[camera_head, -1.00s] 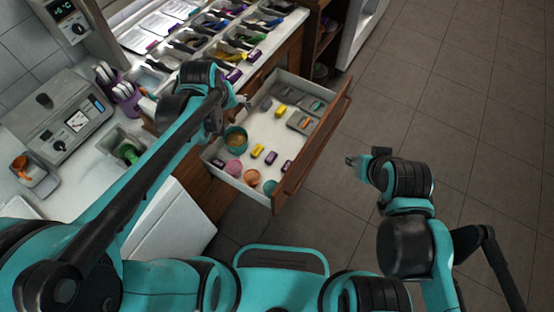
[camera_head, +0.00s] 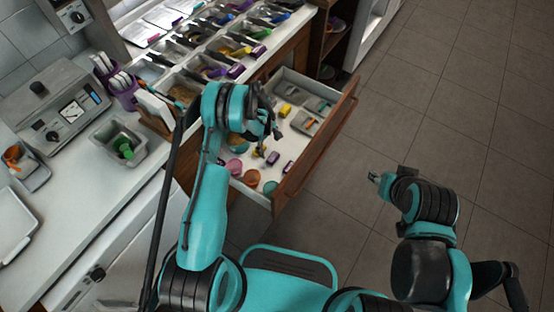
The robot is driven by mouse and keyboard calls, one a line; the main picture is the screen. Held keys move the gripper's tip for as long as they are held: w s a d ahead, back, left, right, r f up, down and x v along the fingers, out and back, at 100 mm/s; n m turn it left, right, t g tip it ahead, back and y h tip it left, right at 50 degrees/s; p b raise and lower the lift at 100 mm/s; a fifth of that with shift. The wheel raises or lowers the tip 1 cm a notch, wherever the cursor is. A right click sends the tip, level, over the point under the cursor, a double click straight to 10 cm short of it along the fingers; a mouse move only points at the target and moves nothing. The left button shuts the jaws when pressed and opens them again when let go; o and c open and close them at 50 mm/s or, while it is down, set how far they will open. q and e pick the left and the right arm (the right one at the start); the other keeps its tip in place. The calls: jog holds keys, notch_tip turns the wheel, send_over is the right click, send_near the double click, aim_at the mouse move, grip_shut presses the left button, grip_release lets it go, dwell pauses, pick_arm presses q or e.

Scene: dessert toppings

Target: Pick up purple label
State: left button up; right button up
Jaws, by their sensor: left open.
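Two purple labels lie in the open drawer (camera_head: 332,128), one (camera_head: 272,158) close to the gripper and one (camera_head: 288,167) nearer the drawer's front panel. My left gripper (camera_head: 268,140) is open and hangs over the drawer, just behind the nearer purple label. I cannot tell whether it touches anything. A yellow label (camera_head: 257,153) beside that purple label is partly hidden by the gripper. Another yellow label (camera_head: 285,110) lies farther back. My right gripper (camera_head: 375,178) is over the floor right of the drawer, too small to read.
Pink (camera_head: 234,167), orange (camera_head: 252,178) and teal (camera_head: 270,187) cups stand at the drawer's near end. Grey containers (camera_head: 306,122) sit at its far end. Topping bins with more labels (camera_head: 235,71) line the counter above. The floor to the right is clear.

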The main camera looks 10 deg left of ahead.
aim_at(273, 157)
pick_arm(q)
jog(key=f, duration=0.2)
jog(key=f+b, duration=0.1)
jog(key=shift+s+d, duration=0.1)
jog(key=shift+d, duration=0.15)
jog(key=f+b, duration=0.2)
jog(key=f, duration=0.1)
jog(key=d+f+b, duration=0.1)
jog(key=f, duration=0.1)
jog(key=shift+w+f, duration=0.2)
jog(key=shift+w, duration=0.05)
jog(key=shift+r, duration=0.1)
jog(key=shift+c, duration=0.4)
jog(key=c, duration=1.1)
